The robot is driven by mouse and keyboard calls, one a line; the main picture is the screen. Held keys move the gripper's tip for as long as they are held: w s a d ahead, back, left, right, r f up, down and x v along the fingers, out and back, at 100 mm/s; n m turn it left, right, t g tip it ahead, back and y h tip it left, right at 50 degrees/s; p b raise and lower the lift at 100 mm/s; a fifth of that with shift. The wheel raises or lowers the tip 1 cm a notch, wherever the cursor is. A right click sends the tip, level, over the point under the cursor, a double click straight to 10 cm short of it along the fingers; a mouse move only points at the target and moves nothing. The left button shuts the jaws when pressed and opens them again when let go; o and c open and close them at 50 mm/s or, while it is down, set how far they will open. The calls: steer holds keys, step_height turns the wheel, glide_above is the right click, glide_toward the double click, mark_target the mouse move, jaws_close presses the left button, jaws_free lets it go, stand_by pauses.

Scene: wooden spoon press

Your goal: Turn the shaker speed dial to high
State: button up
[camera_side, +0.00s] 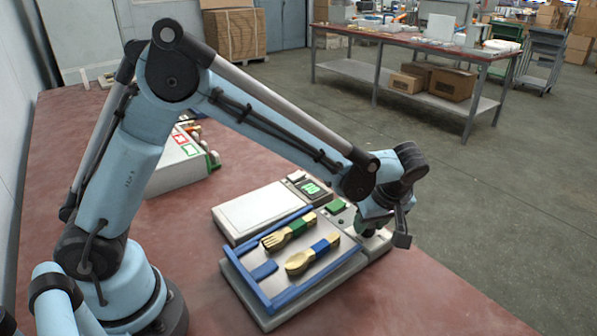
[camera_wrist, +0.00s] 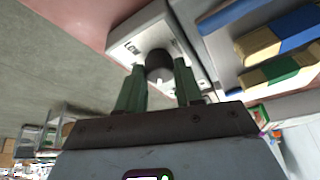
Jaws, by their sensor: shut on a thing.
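The speed dial (camera_wrist: 158,65) is a dark round knob on a pale control panel (camera_wrist: 178,32) in the wrist view, with a "LOW" label beside it. My gripper (camera_wrist: 158,78) has its two green fingers on either side of the dial, shut on it. In the side view my gripper (camera_side: 372,228) points down at the panel at the right end of the shaker, and the dial is mostly hidden there. The shaker tray (camera_side: 262,293) has blue rails and holds a wooden fork (camera_side: 289,232) with a green band and a wooden spoon (camera_side: 312,255) with a blue band.
A scale (camera_side: 262,211) with a green display (camera_side: 311,188) stands behind the shaker. A green button (camera_side: 336,206) is close to my gripper. A grey box (camera_side: 180,170) with coloured labels stands farther back. The red table (camera_side: 440,300) is clear at the front right.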

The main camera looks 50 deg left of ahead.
steer(key=shift+n+g, duration=0.3)
steer(key=shift+n, duration=0.3)
steer(key=o, duration=1)
steer(key=v, duration=1.2)
